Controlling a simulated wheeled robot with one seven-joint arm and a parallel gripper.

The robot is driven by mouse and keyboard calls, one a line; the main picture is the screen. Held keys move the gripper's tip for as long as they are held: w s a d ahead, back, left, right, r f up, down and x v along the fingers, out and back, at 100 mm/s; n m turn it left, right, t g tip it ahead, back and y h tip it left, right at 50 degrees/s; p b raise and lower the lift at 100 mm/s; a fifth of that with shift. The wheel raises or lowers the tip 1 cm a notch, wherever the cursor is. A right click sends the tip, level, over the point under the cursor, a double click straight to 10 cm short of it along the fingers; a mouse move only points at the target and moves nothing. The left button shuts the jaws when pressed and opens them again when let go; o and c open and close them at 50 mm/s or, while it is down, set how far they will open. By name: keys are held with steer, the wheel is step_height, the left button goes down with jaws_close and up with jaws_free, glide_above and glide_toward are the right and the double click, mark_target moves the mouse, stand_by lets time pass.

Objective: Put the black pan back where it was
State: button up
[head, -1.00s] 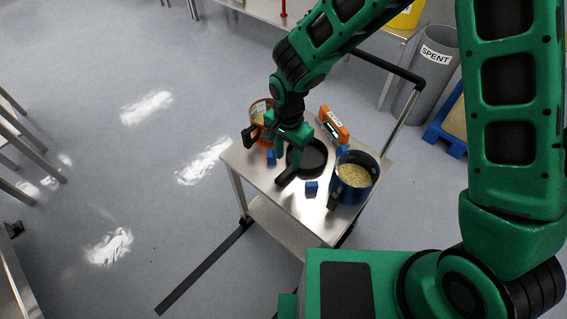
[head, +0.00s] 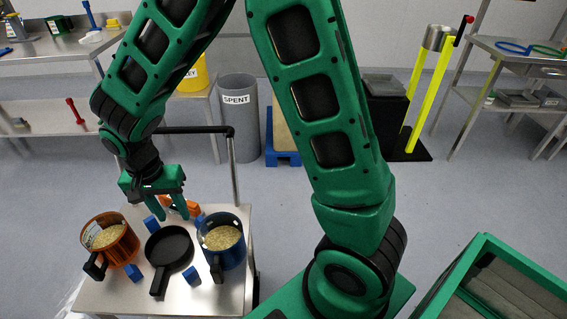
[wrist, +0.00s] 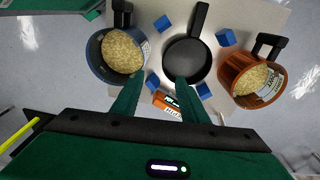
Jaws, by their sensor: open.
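The black pan (head: 171,248) lies flat on the steel cart (head: 120,295), its handle pointing toward the front. It sits between an orange pot (head: 108,240) on the left and a blue pot (head: 221,240) on the right, both holding pale grain. Small blue blocks lie around it. My gripper (head: 170,212) is open and empty, above the back of the cart behind the pan. In the wrist view the pan (wrist: 187,60) shows beyond my open fingers (wrist: 157,92), its rim close to the right finger in the picture. I see no contact.
An orange device (wrist: 172,103) with a small display sits at the cart's back, partly hidden by my gripper. A cart handle (head: 232,165) rises at the back right. A grey SPENT bin (head: 238,120) stands behind. Open floor (head: 330,190) lies right of the cart.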

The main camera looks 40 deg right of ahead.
steer(key=s+d+r, duration=0.2)
steer(key=d+r, duration=0.2)
steer(key=d, duration=0.4)
steer(key=s+d+r, duration=0.3)
steer(key=d, duration=0.5)
steer(key=s+d+r, duration=0.2)
steer(key=d+r, duration=0.2)
steer(key=d, duration=0.4)
steer(key=s+d+r, duration=0.1)
steer(key=s+d, duration=0.3)
steer(key=s, duration=0.4)
steer(key=s+d+r+y, duration=0.1)
steer(key=s+d, duration=0.2)
steer(key=s, duration=0.5)
steer(key=shift+s+d+r+n, duration=0.2)
steer(key=shift+d+r+n, duration=0.1)
steer(key=shift+d+n, duration=0.1)
